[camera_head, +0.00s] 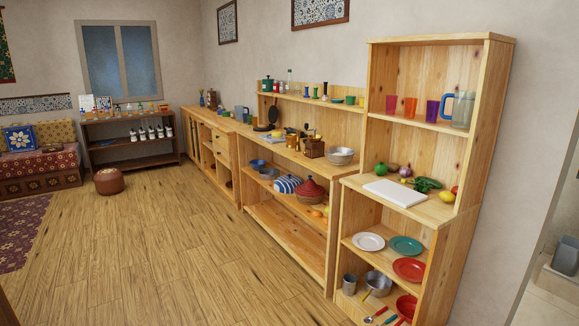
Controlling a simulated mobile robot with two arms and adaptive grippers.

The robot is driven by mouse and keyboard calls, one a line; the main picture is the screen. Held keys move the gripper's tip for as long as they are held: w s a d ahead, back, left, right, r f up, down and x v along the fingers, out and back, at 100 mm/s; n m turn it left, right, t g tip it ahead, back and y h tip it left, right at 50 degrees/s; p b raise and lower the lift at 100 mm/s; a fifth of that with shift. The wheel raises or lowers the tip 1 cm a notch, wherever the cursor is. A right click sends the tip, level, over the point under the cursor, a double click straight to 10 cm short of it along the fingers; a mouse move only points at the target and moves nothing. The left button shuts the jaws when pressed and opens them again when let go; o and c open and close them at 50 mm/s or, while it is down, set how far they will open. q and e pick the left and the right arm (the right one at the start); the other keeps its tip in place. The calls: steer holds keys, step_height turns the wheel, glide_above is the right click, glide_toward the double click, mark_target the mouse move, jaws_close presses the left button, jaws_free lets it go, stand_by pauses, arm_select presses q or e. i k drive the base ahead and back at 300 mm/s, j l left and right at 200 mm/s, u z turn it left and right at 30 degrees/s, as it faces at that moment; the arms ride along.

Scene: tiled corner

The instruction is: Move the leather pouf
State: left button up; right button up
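The leather pouf (109,181) is a small round brown cushion seat. It sits on the wooden floor at the left of the head view, some way off, in front of the dark low shelf and to the right of the red patterned sofa. Nothing touches it that I can see. Neither of my grippers shows in this view.
A long wooden shelf unit (472,172) with dishes, pots and food runs along the right wall. A dark shelf (135,163) and a red sofa (38,160) stand at the back left. A patterned rug (22,228) lies at left. The middle wooden floor (165,250) is clear.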

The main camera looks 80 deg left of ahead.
mark_target(107, 182)
steer(key=u, duration=4)
steer(key=z, duration=0.15)
steer(key=i, duration=1.3)
steer(key=i+l, duration=0.1)
steer(key=i, duration=2.95)
steer(key=i+l, duration=0.15)
steer(key=i, duration=2.9)
steer(key=i+l, duration=0.15)
steer(key=i, duration=1.35)
steer(key=i+l, duration=0.1)
steer(key=i, duration=1.4)
steer(key=j+u, duration=0.05)
steer(key=j, duration=0.05)
